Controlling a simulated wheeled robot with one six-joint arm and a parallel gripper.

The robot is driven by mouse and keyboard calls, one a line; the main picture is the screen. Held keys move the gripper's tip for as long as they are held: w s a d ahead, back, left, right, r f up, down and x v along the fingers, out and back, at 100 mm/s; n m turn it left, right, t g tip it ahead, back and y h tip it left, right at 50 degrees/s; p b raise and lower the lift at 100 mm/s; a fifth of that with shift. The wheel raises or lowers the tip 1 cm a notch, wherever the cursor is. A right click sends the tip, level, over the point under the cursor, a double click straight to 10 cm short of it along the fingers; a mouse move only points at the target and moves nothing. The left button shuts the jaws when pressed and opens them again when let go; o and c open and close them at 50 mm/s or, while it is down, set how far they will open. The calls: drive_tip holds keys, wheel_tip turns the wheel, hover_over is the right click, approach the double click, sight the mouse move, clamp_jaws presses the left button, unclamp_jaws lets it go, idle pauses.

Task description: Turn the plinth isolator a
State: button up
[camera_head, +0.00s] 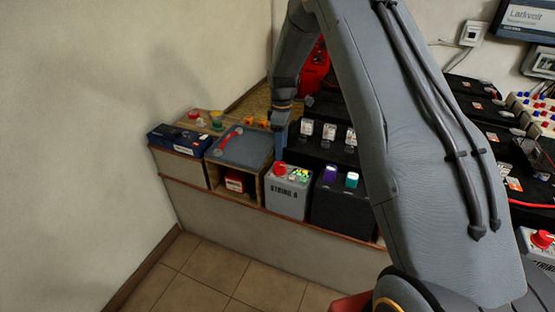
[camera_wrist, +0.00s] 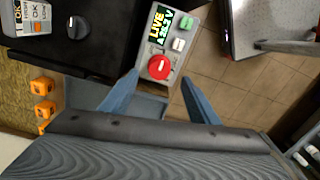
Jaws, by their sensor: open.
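The plinth isolator a is a grey box (camera_head: 287,196) lettered STRING A on the low ledge. A red rotary knob (camera_head: 279,169) and a small green-and-yellow label sit on its top. In the wrist view the red knob (camera_wrist: 159,67) carries a pale bar, beside a LIVE label (camera_wrist: 160,24) and green and white buttons. My gripper (camera_head: 281,140) points down above the box. In the wrist view its blue fingers are open (camera_wrist: 160,77), one on each side of the knob in the picture. They do not visibly touch it. The height gap cannot be told.
Left of the isolator are a wooden cubby with a grey top (camera_head: 240,149) and a blue box (camera_head: 179,138). Right of it is a black unit (camera_head: 341,206) with purple and teal caps. Another red-knobbed box (camera_head: 541,240) is at far right. Floor tiles in front are clear.

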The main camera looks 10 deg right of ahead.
sight(280, 164)
drive_tip(key=shift+w+f, duration=0.15)
drive_tip(key=shift+f, duration=0.1)
drive_tip(key=f, duration=0.2)
drive_tip(key=f+p, duration=0.1)
drive_tip(key=f, duration=0.4)
drive_tip(key=shift+a+f+p, duration=0.2)
drive_tip(key=shift+a+p, duration=0.05)
drive_tip(key=shift+p, duration=0.05)
drive_tip(key=shift+c, duration=0.3)
drive_tip(key=c, duration=1)
